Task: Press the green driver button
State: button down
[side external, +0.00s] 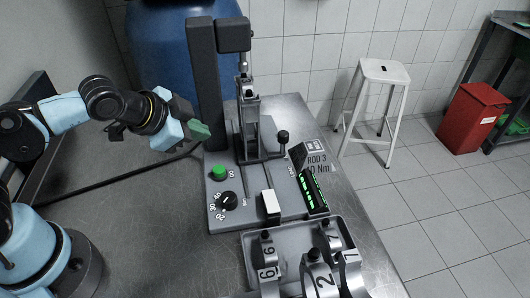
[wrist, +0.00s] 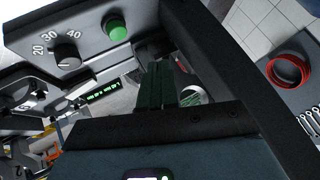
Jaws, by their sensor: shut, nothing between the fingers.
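The green button (side external: 219,172) is a round cap on the grey panel of the driver station (side external: 215,218). In the wrist view the green button (wrist: 118,31) stands out near the top, left of and above my fingers. My gripper (side external: 207,132) is shut and empty, with dark greenish fingers, in front of the black column. In the side view it appears above and slightly left of the button, apart from it. In the wrist view the closed fingers of my gripper (wrist: 169,82) point up the picture, with a visible gap to the button.
A black dial (side external: 229,201) with numbers sits just below the button. A white rocker (side external: 270,203) and a green-lit display (side external: 313,190) are to the right. The black column (side external: 205,85) rises behind. The bench at left is mostly clear.

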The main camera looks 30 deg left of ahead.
jog(key=s+a+r+n+g, duration=0.1)
jog(key=s+a+r+n, duration=0.1)
jog(key=s+a+n, duration=0.2)
jog(key=a+n, duration=0.3)
jog(key=n, duration=0.1)
jog(key=shift+r+g+y, duration=0.25)
jog(key=shift+g+y, duration=0.05)
jog(key=shift+y, duration=0.1)
notch_tip(320, 180, up, 4)
jog(key=m+g, duration=0.7)
jog(key=m, duration=0.2)
send_over(217, 170)
jog(key=shift+s+r, duration=0.1)
jog(key=shift+r, duration=0.1)
jog(key=shift+f, duration=0.1)
notch_tip(217, 170, down, 14)
jog(key=shift+r, duration=0.1)
